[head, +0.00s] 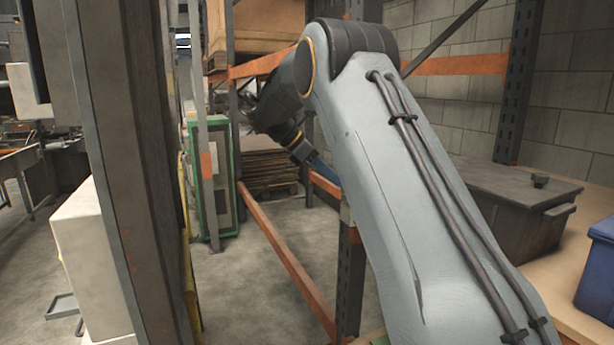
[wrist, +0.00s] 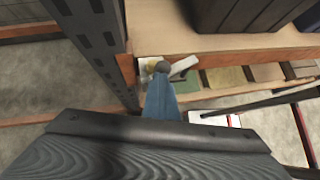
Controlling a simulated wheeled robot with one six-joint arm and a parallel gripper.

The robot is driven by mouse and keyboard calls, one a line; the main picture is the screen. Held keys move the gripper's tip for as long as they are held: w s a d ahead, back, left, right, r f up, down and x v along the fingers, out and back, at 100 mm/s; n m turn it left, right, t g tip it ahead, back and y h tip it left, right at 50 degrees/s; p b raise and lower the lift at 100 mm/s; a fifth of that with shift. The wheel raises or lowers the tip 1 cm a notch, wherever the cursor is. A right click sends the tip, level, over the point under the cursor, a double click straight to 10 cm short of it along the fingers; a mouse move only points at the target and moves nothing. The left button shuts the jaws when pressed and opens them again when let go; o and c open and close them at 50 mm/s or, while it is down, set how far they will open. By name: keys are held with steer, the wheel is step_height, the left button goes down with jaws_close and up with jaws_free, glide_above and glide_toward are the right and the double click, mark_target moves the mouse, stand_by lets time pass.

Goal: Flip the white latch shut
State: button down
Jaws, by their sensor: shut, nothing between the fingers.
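The white latch (wrist: 183,67) shows in the wrist view as a small pale lever, slanting up to the right from a pale plate (wrist: 146,70) on the shelf's orange front edge. My gripper (wrist: 161,80) is shut and empty, its blue fingers together in one narrow wedge. Its tip is at the plate, just left of the lever. A dark round knob shows at the tip, and I cannot tell whether the fingers touch the latch. In the head view my gripper (head: 324,170) is partly hidden behind my arm, and I cannot make out the latch there.
A dark upright post (wrist: 95,40) stands close left of my gripper. A dark lidded bin (head: 515,205) and a blue bin (head: 597,270) are on the wooden shelf (head: 570,290). Orange beams (head: 285,255) cross the rack. A green-framed cabinet (head: 213,180) stands further back.

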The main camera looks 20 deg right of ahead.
steer(key=shift+s+d+m+g+p, duration=0.4)
steer(key=shift+s+d+m+p, duration=0.1)
steer(key=shift+s, duration=0.1)
stand_by(0.3)
steer(key=shift+a, duration=0.1)
steer(key=w+a+f+b+v, duration=0.1)
steer(key=b+v, duration=0.1)
steer(key=v, duration=1.1)
steer(key=shift+w+b, duration=0.35)
steer(key=shift+w, duration=0.1)
steer(key=shift+f, duration=0.2)
